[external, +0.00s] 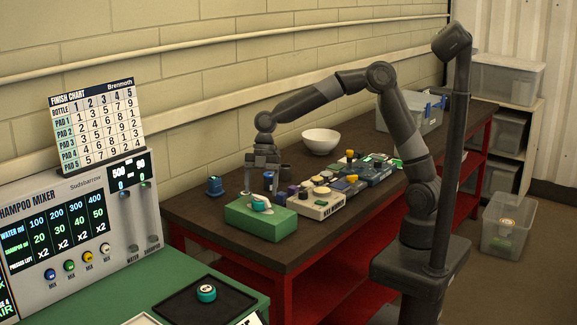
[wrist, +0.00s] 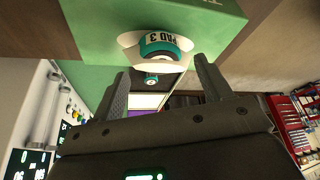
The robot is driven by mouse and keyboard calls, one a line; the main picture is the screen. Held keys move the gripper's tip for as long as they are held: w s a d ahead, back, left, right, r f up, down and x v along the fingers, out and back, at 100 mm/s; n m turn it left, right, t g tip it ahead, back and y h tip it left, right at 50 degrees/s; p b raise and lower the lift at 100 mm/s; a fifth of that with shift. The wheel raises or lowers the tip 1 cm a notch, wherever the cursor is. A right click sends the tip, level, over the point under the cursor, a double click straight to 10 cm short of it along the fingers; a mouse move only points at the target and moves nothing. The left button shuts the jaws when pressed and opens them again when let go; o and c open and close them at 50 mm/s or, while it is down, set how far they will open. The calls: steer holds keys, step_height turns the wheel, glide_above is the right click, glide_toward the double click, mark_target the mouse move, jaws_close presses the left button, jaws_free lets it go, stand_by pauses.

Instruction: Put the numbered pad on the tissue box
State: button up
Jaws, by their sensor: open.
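The numbered pad (wrist: 158,44) is a teal ring with a white face marked "PAD 3". It rests on the white tissue area on top of the green tissue box (wrist: 215,22). In the external view the teal pad (external: 261,205) sits on the green box (external: 272,226) at the near end of the dark bench. My gripper (external: 262,190) is just above the pad, pointing down. In the wrist view my gripper's fingers (wrist: 161,66) are spread apart, with nothing seen held between them.
Another teal pad (external: 206,294) lies on a black tray (external: 178,308) on the green counter. A beige holder with several knobs (external: 317,207) stands right beside the tissue box. A white bowl (external: 320,138) is farther back. A shampoo mixer panel (external: 75,230) stands at left.

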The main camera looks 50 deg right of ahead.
steer(key=v, duration=0.9)
steer(key=s+d+m+t+h, duration=0.1)
steer(key=s+d+m+t, duration=0.1)
steer(key=s+d+m, duration=0.4)
steer(key=s+d+m+t+h, duration=0.1)
steer(key=s+d+m+t, duration=0.2)
steer(key=s+d+m, duration=0.4)
steer(key=s+d+m+t+h, duration=0.2)
steer(key=s+d+m, duration=0.5)
steer(key=d, duration=1.2)
steer(key=m, duration=0.3)
steer(key=shift+s+d+t, duration=0.15)
steer(key=shift+d+t, duration=0.05)
steer(key=shift+t, duration=0.1)
